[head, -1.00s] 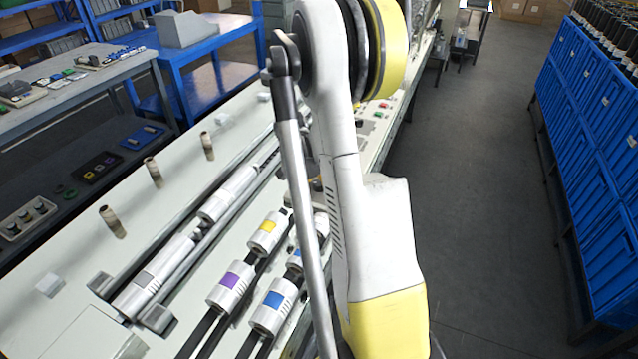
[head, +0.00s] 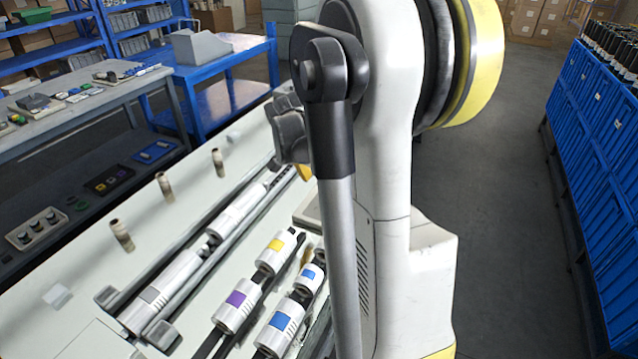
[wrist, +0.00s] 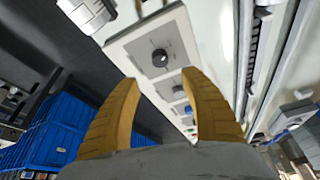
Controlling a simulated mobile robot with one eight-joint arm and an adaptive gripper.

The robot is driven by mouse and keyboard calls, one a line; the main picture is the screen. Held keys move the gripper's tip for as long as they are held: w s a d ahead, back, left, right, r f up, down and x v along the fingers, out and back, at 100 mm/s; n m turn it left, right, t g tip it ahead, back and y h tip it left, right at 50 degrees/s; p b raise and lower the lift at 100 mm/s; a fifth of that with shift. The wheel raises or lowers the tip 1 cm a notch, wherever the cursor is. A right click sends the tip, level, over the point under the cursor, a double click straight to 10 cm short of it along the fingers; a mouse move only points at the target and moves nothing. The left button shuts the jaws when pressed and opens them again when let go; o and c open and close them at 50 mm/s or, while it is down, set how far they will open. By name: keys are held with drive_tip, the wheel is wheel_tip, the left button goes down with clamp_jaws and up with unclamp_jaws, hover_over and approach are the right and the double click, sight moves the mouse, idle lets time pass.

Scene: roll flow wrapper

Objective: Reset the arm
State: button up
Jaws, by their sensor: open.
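My gripper (wrist: 160,76) shows in the wrist view with its two tan fingers spread apart and nothing between them. Beyond the fingertips is a pale panel with a dark round knob (wrist: 160,58) and several smaller controls. In the head view my white and yellow arm stands upright across the middle and right of centre. It hides part of the machine bench (head: 78,315), and my fingers cannot be clearly made out there.
Silver rollers with yellow, purple (head: 236,299) and blue labels lie on the bench. Several small brown posts (head: 165,186) stand at its left. Blue crates (head: 600,150) line the right side, with bare floor (head: 505,230) between. A grey worktable (head: 60,115) stands at the left.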

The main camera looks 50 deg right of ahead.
idle(0.3)
drive_tip(key=s+a+r+n+t+y, duration=0.15)
drive_tip(key=a+r+n, duration=0.25)
drive_tip(key=a, duration=0.5)
drive_tip(key=s+a+r+n+t, duration=0.1)
drive_tip(key=a+r+n+t, duration=0.3)
drive_tip(key=a, duration=0.6)
drive_tip(key=s+a+n+t+y, duration=0.1)
drive_tip(key=s+a+n, duration=0.2)
drive_tip(key=a+n, duration=0.2)
drive_tip(key=s+a+n+y, duration=0.2)
drive_tip(key=s+a+n, duration=0.2)
drive_tip(key=a, duration=0.6)
drive_tip(key=shift+f+n+t, duration=0.3)
drive_tip(key=shift+n+t, duration=0.05)
drive_tip(key=shift+n, duration=0.05)
drive_tip(key=shift+s+d, duration=0.1)
